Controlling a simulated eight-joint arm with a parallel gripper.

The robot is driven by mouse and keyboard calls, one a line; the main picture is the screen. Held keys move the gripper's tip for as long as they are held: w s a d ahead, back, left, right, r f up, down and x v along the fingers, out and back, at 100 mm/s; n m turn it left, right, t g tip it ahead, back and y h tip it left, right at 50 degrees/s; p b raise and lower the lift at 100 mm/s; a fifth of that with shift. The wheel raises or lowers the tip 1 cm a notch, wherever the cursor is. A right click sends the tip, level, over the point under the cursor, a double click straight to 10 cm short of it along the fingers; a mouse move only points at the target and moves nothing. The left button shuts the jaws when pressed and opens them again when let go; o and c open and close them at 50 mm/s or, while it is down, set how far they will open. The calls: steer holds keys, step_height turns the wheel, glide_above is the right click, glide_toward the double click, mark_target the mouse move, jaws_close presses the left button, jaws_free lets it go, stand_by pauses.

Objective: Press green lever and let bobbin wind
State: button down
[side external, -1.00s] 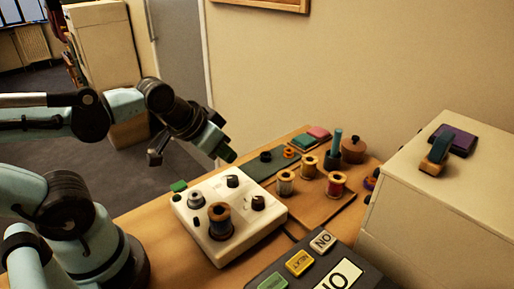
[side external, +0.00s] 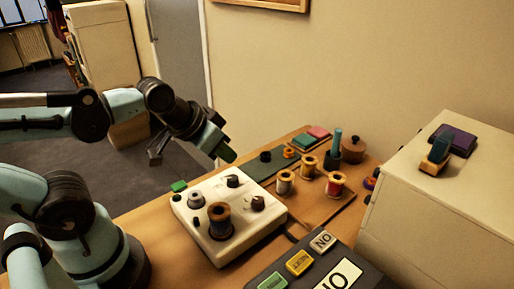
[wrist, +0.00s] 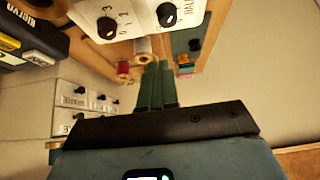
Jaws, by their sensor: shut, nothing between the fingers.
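The white winder box (side external: 240,232) sits on the wooden table. A small green lever (side external: 179,186) sticks out at its left back corner. A brown-ended spool with dark thread (side external: 220,222) and a grey metal bobbin (side external: 195,200) stand on its top. Two dark knobs (side external: 232,181) are also on the top; the wrist view shows one beside the word HALT (wrist: 167,14). My gripper (side external: 229,154) is shut and empty, in the air above the back of the box, apart from the lever. Its green fingers (wrist: 157,70) are together in the wrist view; the lever is not visible there.
Thread spools (side external: 308,167) and a teal post (side external: 336,143) stand right of the box on a wooden board. A dark panel with NO and NEXT blocks (side external: 299,262) is at the front. A cream cabinet (side external: 440,200) bounds the right side.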

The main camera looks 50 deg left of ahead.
stand_by(0.6)
steer(key=n+h, duration=0.2)
steer(key=n, duration=0.3)
glide_above(177, 185)
steer(key=shift+r, duration=0.2)
stand_by(0.3)
steer(key=shift+f, duration=4.4)
steer(key=shift+f, duration=0.1)
steer(key=shift+f, duration=0.35)
